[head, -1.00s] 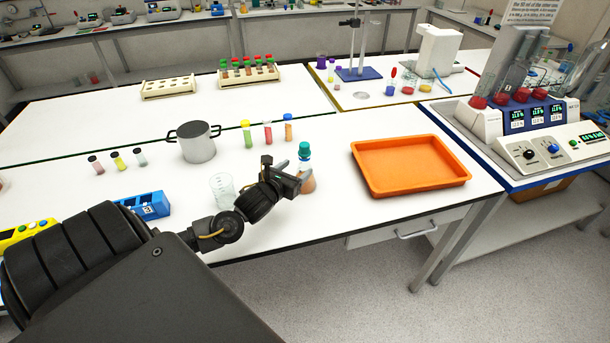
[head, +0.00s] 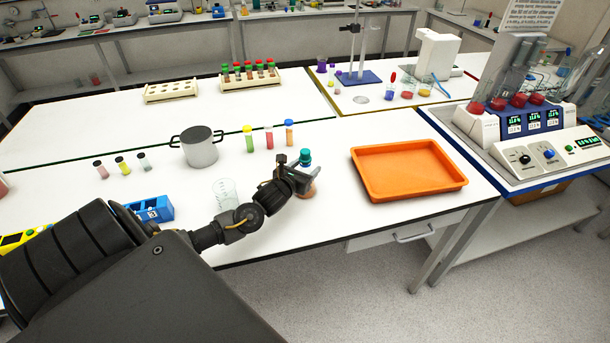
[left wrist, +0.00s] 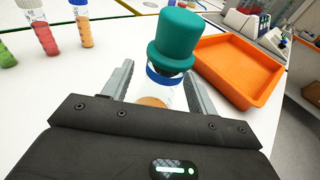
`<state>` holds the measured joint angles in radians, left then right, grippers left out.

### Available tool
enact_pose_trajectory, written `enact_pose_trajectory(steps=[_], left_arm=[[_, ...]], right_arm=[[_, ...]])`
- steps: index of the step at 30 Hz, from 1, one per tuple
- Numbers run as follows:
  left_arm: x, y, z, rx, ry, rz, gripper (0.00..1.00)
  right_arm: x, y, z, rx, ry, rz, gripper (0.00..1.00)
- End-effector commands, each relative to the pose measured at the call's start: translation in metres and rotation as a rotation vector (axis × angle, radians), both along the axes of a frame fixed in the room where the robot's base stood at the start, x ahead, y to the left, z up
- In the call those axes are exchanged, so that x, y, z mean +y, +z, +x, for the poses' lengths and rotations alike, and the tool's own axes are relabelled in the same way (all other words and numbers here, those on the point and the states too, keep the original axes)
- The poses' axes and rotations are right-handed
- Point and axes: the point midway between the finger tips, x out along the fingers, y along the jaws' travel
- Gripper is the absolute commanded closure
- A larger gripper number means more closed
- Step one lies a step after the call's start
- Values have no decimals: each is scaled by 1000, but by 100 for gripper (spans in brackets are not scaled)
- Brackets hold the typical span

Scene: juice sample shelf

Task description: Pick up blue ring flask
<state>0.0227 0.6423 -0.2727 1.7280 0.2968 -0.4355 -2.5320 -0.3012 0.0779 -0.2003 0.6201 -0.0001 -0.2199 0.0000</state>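The blue ring flask (head: 306,158) has a teal stopper, a blue ring at its neck and orange-brown contents. It stands upright on the white table, left of the orange tray. In the left wrist view the flask (left wrist: 165,80) is between the two grey fingers, its lower part hidden by the gripper body. My left gripper (head: 304,177) is around the flask. In the left wrist view the gripper (left wrist: 160,88) is open, with gaps visible beside the flask's neck. My right gripper is not in view.
The orange tray (head: 408,171) lies right of the flask. A glass beaker (head: 226,194) stands close to my left arm. Capped tubes (head: 269,137) stand behind the flask, with a metal pot (head: 199,147) left of them. The table's front edge is near.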

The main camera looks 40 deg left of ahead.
Motion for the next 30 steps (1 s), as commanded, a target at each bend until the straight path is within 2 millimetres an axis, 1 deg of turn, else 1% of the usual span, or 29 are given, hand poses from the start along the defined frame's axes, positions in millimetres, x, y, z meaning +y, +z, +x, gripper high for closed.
enact_pose_trajectory(steps=[1,12,13,25,30], left_arm=[[0,0,0,0,0,0,49],[0,0,0,0,0,0,97],[0,0,0,0,1,0,100],[1,2,0,-3,1,1,100],[0,8,0,-4,0,1,100]], right_arm=[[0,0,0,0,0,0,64],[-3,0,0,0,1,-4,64],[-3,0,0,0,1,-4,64],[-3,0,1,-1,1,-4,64],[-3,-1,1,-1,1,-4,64]])
